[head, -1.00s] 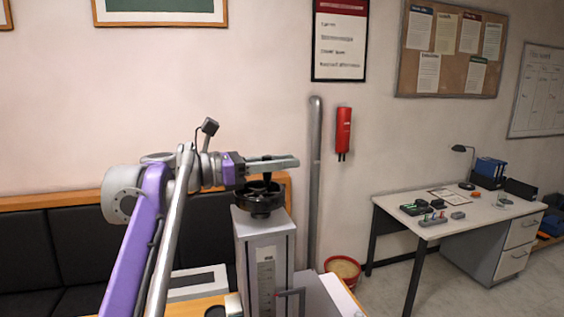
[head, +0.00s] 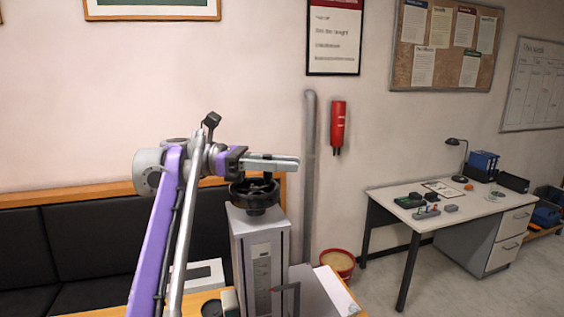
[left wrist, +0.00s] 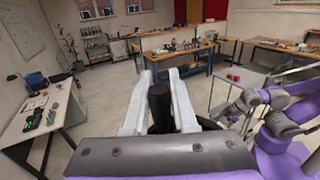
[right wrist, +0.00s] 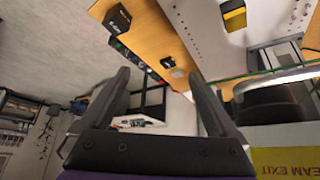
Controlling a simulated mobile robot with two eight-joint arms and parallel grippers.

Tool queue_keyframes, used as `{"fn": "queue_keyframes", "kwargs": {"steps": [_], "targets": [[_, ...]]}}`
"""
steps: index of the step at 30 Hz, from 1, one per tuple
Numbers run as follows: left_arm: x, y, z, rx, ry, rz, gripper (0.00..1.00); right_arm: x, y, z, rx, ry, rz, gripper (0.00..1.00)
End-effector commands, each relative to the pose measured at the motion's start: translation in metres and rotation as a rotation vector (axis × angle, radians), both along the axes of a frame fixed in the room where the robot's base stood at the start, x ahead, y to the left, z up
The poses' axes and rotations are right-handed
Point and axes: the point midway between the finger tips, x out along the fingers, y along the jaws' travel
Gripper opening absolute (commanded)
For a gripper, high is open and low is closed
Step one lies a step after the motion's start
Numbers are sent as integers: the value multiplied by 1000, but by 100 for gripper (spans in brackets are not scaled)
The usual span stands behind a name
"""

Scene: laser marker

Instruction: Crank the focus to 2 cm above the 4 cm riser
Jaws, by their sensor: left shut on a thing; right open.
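A black handwheel (head: 255,196) sits on top of a grey column (head: 262,238) with a light scale strip (head: 262,276) on its front. The scale marks are too small to read. My left gripper (head: 290,163) is over the wheel, shut on its upright crank handle. In the left wrist view the black handle (left wrist: 160,106) stands between the two pale fingers. My right gripper (right wrist: 165,88) is open and empty in the right wrist view; it cannot be made out in the head view. I cannot pick out the 4 cm riser in any view.
A wooden bench (right wrist: 146,32) shows in the right wrist view, with a yellow exit label (right wrist: 285,161) at lower right. In the head view a grey pipe (head: 309,180) and a red bucket (head: 338,263) stand behind the column. A desk (head: 400,196) is at right.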

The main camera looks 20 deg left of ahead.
Motion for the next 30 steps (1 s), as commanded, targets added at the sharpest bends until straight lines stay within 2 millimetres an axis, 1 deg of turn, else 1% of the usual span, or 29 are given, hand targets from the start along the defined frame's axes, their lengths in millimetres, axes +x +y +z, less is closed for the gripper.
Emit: {"fn": "queue_keyframes", "kwargs": {"steps": [7, 19, 20, 24, 25, 30], "targets": [[-3, -2, 0, 0, 0, -56, 0, 0, 0, 0, 0, 0, 0, 95], [-3, -2, 0, 1, 0, -61, 0, 0, 0, 0, 0, 0, 0, 95], [-3, -2, 0, 1, 0, -61, 29, 0, 0, 0, 0, 0, 0, 95], [-3, -2, 0, 0, 0, -60, 54, 0, 0, 0, 0, 0, 0, 95], [-3, -2, 0, 0, 0, -60, 56, 0, 0, 0, 0, 0, 0, 95], [-3, -2, 0, 0, 0, -60, 56, 0, 0, 0, 0, 0, 0, 95]]}}
